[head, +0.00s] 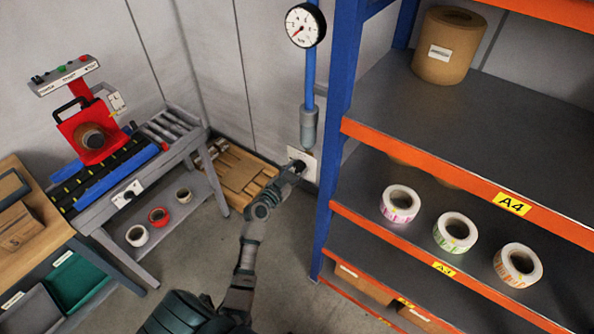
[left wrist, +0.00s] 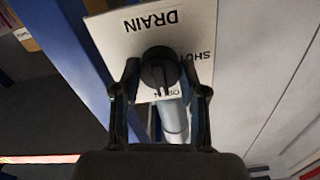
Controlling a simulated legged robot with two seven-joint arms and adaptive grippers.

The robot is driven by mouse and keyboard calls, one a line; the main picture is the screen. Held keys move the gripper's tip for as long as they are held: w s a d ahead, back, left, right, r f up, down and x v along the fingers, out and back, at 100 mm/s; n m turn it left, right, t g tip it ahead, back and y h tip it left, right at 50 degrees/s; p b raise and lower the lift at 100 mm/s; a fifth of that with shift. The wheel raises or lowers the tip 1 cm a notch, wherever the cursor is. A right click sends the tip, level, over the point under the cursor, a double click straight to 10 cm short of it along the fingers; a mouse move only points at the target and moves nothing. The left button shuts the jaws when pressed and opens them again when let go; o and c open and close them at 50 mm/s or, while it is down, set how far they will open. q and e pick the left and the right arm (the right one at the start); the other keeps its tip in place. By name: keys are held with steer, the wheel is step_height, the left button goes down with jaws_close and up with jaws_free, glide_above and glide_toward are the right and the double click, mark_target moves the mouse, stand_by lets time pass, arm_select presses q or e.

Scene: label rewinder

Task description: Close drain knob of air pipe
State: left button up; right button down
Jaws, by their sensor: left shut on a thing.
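The drain knob (left wrist: 159,70) is a round black knob with a raised ridge, on a white plate (left wrist: 135,30) marked DRAIN, SHUT and OPEN, seen upside down in the left wrist view. My left gripper (left wrist: 160,88) is shut on the knob, one finger on each side. In the head view my left gripper (head: 297,167) reaches the plate (head: 311,158) at the wall and covers most of the knob. The blue air pipe (head: 309,75) runs down the wall above it, with a grey fitting (head: 308,127) at its lower end. My right gripper is not in view.
A round pressure gauge (head: 305,25) is on the pipe. A blue and orange shelf (head: 430,120) with label rolls stands close at the right. A wooden pallet (head: 240,175) lies on the floor at the left. The rewinder bench (head: 150,170) is farther left.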

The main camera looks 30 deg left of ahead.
arm_select(q)
steer(key=shift+f, duration=0.2)
steer(key=shift+d, duration=0.1)
steer(key=shift+n, duration=1)
steer(key=n, duration=0.2)
steer(key=shift+n+p, duration=0.3)
steer(key=n, duration=0.3)
steer(key=shift+f+n+p, duration=0.1)
steer(key=shift+n+p, duration=0.2)
steer(key=shift+p, duration=0.1)
steer(key=n, duration=0.2)
steer(key=shift+n+p, duration=0.35)
steer(key=shift+n, duration=0.05)
steer(key=n+p, duration=0.1)
steer(key=n, duration=0.2)
steer(key=shift+n+p, duration=0.35)
steer(key=shift+n, duration=1.45)
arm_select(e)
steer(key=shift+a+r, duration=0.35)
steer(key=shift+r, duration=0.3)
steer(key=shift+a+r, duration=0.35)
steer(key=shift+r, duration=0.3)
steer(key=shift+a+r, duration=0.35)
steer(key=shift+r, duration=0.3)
arm_select(q)
steer(key=shift+f, duration=0.1)
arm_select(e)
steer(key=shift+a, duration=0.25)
